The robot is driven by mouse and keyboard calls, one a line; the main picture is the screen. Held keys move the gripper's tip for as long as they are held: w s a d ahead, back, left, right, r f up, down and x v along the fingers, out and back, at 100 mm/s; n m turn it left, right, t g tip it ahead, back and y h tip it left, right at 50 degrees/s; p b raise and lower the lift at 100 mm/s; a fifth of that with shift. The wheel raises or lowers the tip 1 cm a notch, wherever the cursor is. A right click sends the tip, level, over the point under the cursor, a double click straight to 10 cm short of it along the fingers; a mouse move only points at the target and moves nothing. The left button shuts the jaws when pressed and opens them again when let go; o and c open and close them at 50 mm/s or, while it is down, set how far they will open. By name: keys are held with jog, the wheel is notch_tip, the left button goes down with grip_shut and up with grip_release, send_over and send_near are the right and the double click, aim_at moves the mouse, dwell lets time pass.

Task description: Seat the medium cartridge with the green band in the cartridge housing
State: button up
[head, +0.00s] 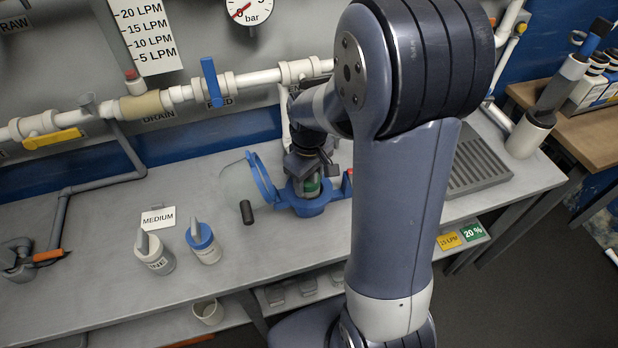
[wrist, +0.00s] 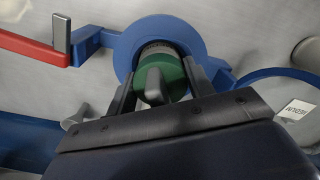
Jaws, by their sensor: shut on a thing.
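The medium cartridge with the green band (head: 312,187) is upright at the blue cartridge housing (head: 307,208) on the bench. In the wrist view the green cartridge (wrist: 172,88) lines up with the round opening of the blue housing ring (wrist: 203,38). Its pale lower end is at the opening; I cannot tell how deep it sits. My gripper (head: 309,172) is above the housing, shut on the cartridge. In the wrist view its two fingers (wrist: 160,82) are on either side of the cartridge. The housing's blue hinged hoop (head: 261,180) stands open to the left.
A white cartridge (head: 156,259) and a blue-topped cartridge (head: 206,250) stand left on the bench, near the MEDIUM card (head: 157,219). A dark cylinder (head: 247,212) is beside the housing. A red lever (wrist: 30,45) shows in the wrist view. Pipes and valves run behind.

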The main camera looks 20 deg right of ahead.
jog(key=o, duration=1.2)
jog(key=shift+o, duration=0.2)
notch_tip(320, 180, up, 11)
jog(key=shift+f, duration=0.1)
notch_tip(320, 180, down, 11)
jog(key=shift+s+r, duration=0.1)
jog(key=shift+f+b, duration=0.35)
jog(key=shift+r, duration=0.15)
